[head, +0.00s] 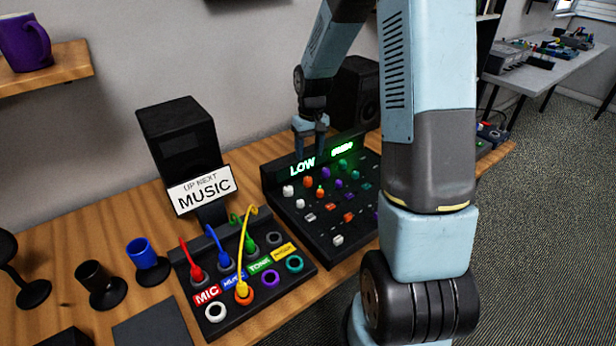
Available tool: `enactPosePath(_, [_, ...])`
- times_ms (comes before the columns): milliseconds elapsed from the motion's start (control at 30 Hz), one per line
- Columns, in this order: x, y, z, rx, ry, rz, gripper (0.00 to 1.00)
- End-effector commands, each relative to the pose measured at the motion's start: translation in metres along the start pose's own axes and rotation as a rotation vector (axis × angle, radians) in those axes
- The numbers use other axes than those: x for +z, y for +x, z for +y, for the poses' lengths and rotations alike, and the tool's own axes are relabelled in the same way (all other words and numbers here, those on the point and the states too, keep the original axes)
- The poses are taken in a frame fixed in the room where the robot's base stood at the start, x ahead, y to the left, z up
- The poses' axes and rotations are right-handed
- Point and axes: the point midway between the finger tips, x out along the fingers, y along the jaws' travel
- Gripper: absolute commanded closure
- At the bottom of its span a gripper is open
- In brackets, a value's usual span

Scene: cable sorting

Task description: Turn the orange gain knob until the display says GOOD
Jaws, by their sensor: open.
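The black mixer (340,241) sits on the wooden table with knobs in white, orange, purple and green. Its display (302,168) reads LOW in glowing letters. A second green readout (341,148) beside it is too small to read surely. Several knobs are orange, among them one near the display (308,182) and one lower down (348,217); I cannot tell which is the gain knob. My gripper (309,150) points down over the mixer's back edge, by the display. It is open, and nothing shows between its fingers. My arm hides the mixer's right side.
A patch box (302,275) with red, blue, green and yellow cables stands left of the mixer. Behind it are a MUSIC sign (202,190) and a black speaker (180,138). Another speaker (356,92) stands behind my gripper. Cable holders (147,262) stand at the left.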

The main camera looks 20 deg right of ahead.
Motion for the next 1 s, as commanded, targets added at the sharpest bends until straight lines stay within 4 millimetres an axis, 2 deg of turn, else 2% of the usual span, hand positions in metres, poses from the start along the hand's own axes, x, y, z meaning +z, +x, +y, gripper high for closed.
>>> enactPosePath(33, [0.001, 0.011, 0.000, -0.001, 0.000, -0.004, 0.44])
enactPosePath(300, [0.001, 0.058, -0.001, -0.002, 0.000, -0.004, 0.44])
enactPosePath(500, [0.000, 0.086, 0.000, 0.000, -0.001, -0.002, 0.44])
enactPosePath(700, [0.000, 0.101, 0.000, 0.000, 0.001, 0.000, 0.44])
enactPosePath(1000, [0.000, 0.105, 0.000, 0.000, 0.001, 0.001, 0.44])
